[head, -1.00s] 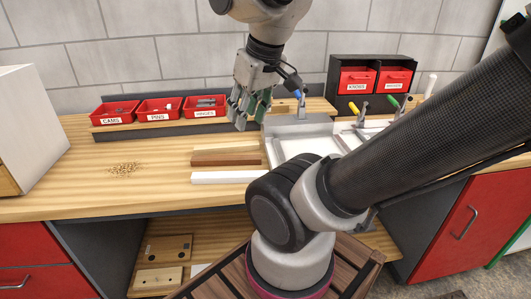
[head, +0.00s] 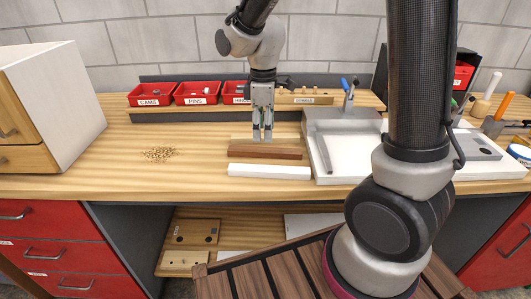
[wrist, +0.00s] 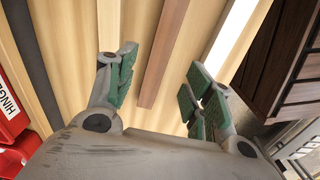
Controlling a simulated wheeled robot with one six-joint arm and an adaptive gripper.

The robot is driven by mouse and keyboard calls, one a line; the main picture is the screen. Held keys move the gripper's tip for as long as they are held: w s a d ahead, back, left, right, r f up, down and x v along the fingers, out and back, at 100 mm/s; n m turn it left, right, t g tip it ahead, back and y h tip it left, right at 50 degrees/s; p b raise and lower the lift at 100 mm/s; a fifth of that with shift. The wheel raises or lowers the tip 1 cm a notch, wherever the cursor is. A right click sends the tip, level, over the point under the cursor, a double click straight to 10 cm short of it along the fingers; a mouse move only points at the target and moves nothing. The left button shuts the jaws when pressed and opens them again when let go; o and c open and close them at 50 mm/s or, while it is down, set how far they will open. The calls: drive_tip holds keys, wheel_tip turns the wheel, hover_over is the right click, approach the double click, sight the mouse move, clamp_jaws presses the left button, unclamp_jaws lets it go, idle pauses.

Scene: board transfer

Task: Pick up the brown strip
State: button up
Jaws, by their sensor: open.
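The brown strip (head: 265,152) lies on the wooden bench top, running left to right. A pale wood strip (head: 242,138) lies just behind it and a white strip (head: 268,171) in front of it. My gripper (head: 262,136) points down over the strips near the middle of their length, and its fingers hide part of the pale strip. In the wrist view the brown strip (wrist: 166,45) runs between my two spread, green-padded fingers (wrist: 160,84). Nothing is held. The gap between fingertips and strip is hard to judge.
Red bins (head: 197,93) stand on a raised shelf behind the strips. A white tray (head: 335,172) with a grey bar sits close on the right. Small pellets (head: 160,154) lie on the left near a white cabinet (head: 70,105). Bench around the pellets is clear.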

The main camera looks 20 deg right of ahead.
sight(265, 149)
wheel_tip(265, 149, down, 7)
drive_tip(key=shift+d+r, duration=0.1)
drive_tip(key=shift+c, duration=0.4)
drive_tip(key=c, duration=1.1)
